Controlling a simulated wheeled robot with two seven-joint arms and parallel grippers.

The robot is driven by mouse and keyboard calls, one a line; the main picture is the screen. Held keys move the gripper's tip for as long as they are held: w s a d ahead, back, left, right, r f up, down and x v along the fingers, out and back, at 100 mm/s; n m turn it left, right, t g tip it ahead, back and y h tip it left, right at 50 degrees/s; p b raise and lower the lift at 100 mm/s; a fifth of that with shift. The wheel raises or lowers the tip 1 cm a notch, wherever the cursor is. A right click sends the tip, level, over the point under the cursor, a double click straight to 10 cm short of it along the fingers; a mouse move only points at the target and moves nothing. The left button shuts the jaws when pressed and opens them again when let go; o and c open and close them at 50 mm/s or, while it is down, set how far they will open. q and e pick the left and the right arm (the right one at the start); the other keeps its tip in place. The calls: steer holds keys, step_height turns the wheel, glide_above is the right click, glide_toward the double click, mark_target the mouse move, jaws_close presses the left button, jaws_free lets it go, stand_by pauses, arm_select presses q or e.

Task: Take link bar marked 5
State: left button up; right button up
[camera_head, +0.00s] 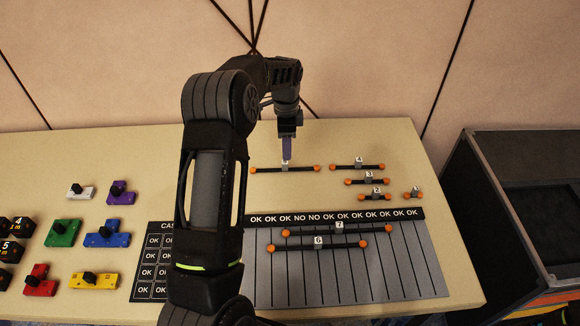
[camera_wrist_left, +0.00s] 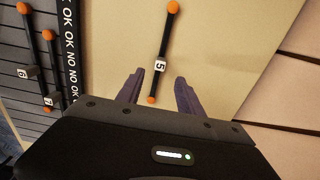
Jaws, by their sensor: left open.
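The link bar marked 5 (camera_head: 303,169) lies on the table below my left gripper. It is a black bar with orange ends and a grey centre block, and its label is partly hidden in the head view. In the left wrist view the bar (camera_wrist_left: 166,40) shows its 5 clearly. My left gripper (camera_head: 286,158) is open, pointing down over the bar's middle. In the left wrist view its purple fingers (camera_wrist_left: 158,85) stand apart on either side of the bar's near part, holding nothing. The height gap to the bar is hard to tell. My right gripper is out of view.
Link bars 4 (camera_head: 346,167), 3 (camera_head: 378,182) and 2 (camera_head: 367,197) lie to the right. Bars 7 (camera_head: 360,231) and 6 (camera_head: 340,245) lie on the grey OK/NO board (camera_head: 420,270). Coloured knobbed blocks stand at left. A black case (camera_head: 540,180) is beyond the table's right edge.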

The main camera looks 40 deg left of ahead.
mark_target(285, 162)
arm_select(q)
steer(key=shift+f+b, duration=0.8)
steer(key=shift+f, duration=0.55)
step_height(285, 162, down, 5)
steer(key=b, duration=0.3)
steer(key=shift+s+a+f, duration=0.15)
jaws_close()
